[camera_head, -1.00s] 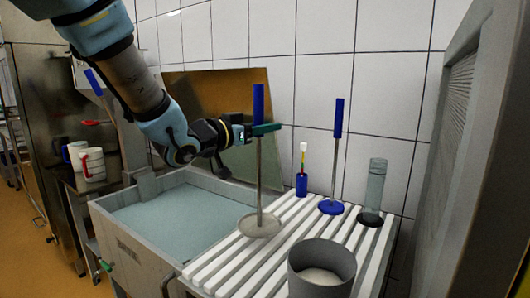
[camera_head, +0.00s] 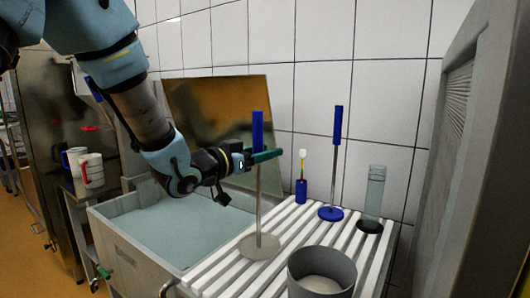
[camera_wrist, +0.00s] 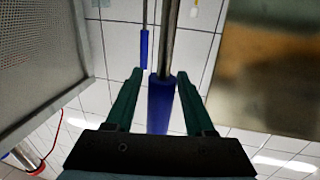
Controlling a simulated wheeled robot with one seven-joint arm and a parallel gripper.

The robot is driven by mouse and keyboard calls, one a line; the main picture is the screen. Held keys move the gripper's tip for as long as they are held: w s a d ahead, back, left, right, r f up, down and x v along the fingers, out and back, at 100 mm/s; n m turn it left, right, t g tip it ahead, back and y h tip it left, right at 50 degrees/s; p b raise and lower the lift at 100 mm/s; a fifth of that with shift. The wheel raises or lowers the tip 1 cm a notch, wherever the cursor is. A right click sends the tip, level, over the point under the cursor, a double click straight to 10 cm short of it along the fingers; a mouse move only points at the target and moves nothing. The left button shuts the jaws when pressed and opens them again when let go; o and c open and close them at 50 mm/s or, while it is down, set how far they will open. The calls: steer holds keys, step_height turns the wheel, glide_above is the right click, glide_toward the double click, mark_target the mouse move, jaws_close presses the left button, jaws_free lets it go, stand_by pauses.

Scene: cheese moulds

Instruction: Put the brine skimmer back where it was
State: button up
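The brine skimmer (camera_head: 259,247) stands upright, its flat pale disc at the white slatted rack. Its thin rod rises to a blue handle (camera_head: 257,128). My gripper (camera_head: 265,156) is at the upper rod, around the lower end of the handle. In the wrist view my gripper (camera_wrist: 161,77) has one green finger on each side of the blue handle (camera_wrist: 160,105), with gaps showing beside it. The fingers look open. The head view does not show clearly whether the disc touches the slats.
On the rack (camera_head: 222,270) stand a blue-based tool (camera_head: 331,213), a small blue holder with a brush (camera_head: 301,190), a clear cylinder (camera_head: 374,195) and a grey pot (camera_head: 322,272). The brine basin (camera_head: 160,232) is left. A tall grey cabinet (camera_head: 455,150) closes off the right.

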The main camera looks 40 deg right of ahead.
steer(key=shift+o, duration=0.4)
steer(key=shift+r, duration=0.1)
steer(key=a+b, duration=0.2)
steer(key=a, duration=1)
steer(key=w+a+f+n+t+y, duration=0.4)
steer(key=w+a+f+n+y, duration=0.15)
steer(key=w+a, duration=0.35)
steer(key=w+a+f+n+t+y, duration=0.35)
steer(key=w+a+f+y, duration=0.3)
steer(key=a, duration=0.55)
steer(key=s+a+f+n+g+y, duration=0.3)
steer(key=s+a+f, duration=0.1)
steer(key=a, duration=0.4)
steer(key=s+a+f+n+g+y, duration=0.2)
steer(key=s+a+f+n+g, duration=0.2)
steer(key=s+a, duration=0.3)
steer(key=shift+s+a+y, duration=0.25)
steer(key=shift+a+y, duration=0.15)
steer(key=shift+a, duration=0.8)
